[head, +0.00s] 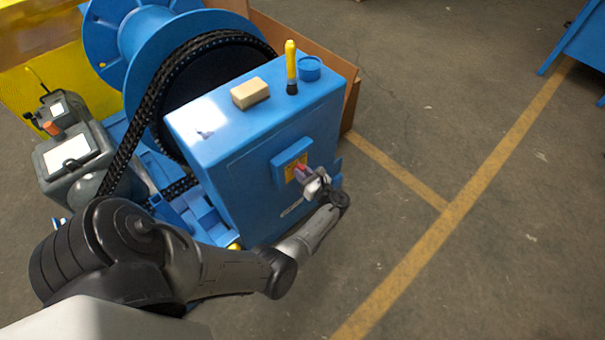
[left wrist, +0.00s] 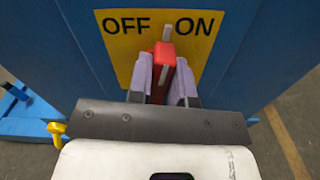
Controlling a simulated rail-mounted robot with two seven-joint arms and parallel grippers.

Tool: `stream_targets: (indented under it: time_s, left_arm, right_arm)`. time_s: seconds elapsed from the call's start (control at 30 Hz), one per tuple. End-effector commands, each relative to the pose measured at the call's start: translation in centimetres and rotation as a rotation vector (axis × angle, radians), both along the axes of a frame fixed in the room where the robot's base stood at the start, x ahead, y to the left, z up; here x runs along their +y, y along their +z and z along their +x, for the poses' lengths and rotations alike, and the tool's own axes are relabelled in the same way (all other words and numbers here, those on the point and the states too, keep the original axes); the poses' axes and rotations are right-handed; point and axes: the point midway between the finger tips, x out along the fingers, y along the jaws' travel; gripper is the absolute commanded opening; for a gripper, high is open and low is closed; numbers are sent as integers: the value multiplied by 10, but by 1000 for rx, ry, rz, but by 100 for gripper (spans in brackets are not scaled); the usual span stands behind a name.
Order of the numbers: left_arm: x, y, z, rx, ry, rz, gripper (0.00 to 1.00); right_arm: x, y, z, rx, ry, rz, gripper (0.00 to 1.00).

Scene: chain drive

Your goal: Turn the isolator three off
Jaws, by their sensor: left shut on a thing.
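The isolator is a blue box with a yellow plate (head: 290,170) on the front of the blue cabinet (head: 265,200). In the left wrist view the yellow plate (left wrist: 128,48) reads OFF at left and ON at right. Its red handle (left wrist: 163,62) stands out from the plate, and a small grey pointer (left wrist: 167,32) sits between the words, nearer ON. My left gripper (head: 303,172) is at the plate, its pale fingers (left wrist: 163,78) on either side of the red handle and shut on it. I cannot see a number on this isolator. My right gripper is not in view.

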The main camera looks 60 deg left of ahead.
Motion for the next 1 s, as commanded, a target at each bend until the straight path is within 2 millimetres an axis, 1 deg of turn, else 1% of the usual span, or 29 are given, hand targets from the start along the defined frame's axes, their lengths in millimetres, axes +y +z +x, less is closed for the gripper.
stream_targets:
  time_s: [0.6,0.8,1.0]
  left_arm:
    - [0,-3,-4,-564,0,132,0]
    - [0,-3,-5,-717,-1,168,0]
    - [0,-3,-5,-833,1,196,0]
  right_arm:
    - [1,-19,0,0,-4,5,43]
    - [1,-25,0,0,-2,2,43]
    - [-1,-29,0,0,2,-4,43]
